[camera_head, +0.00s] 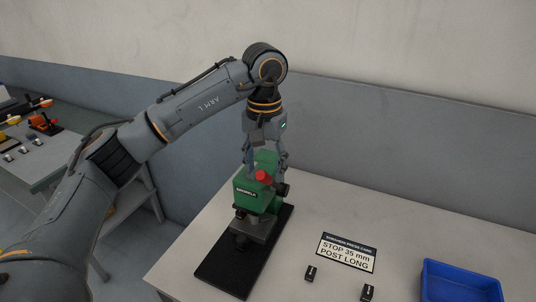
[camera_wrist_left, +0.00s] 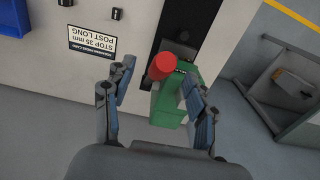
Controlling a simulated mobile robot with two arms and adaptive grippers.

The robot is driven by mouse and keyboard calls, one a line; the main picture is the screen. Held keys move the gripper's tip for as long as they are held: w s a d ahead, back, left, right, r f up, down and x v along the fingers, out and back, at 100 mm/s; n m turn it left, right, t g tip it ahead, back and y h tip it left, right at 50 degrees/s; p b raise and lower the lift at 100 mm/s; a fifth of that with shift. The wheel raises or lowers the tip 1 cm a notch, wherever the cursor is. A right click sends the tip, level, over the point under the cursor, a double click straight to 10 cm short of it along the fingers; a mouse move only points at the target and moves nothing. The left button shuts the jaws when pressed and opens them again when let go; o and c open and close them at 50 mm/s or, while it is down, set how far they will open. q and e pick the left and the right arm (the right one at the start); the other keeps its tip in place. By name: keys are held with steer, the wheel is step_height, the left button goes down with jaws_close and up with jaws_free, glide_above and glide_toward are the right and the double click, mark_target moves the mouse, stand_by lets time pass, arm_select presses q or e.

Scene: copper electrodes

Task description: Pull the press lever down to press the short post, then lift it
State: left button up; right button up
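The green press (camera_head: 250,192) stands on a long black base plate (camera_head: 222,270) on the table, with a grey metal part (camera_head: 250,233) at its front. The press lever's red knob (camera_head: 263,177) shows near the top of the press; its rod is mostly hidden. My left gripper (camera_head: 267,172) points down over the press, fingers spread. In the wrist view, the open left gripper (camera_wrist_left: 158,80) has a finger on each side of the red knob (camera_wrist_left: 161,66). I see a gap on both sides; contact cannot be told. The short post cannot be made out at the press. My right gripper is out of view.
A sign (camera_head: 347,252) reading "STOP 35 mm POST LONG" lies right of the press. Two small dark blocks (camera_head: 311,273) (camera_head: 367,292) stand in front of it. A blue bin (camera_head: 462,283) is at the right. A wall (camera_head: 400,130) rises behind the table (camera_head: 185,262).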

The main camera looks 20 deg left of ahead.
arm_select(q)
steer(key=shift+s+r+p, duration=0.1)
steer(key=shift+r+p, duration=0.2)
steer(key=shift+r, duration=0.15)
step_height(320, 180, up, 6)
steer(key=p, duration=0.4)
steer(key=shift+r, duration=0.1)
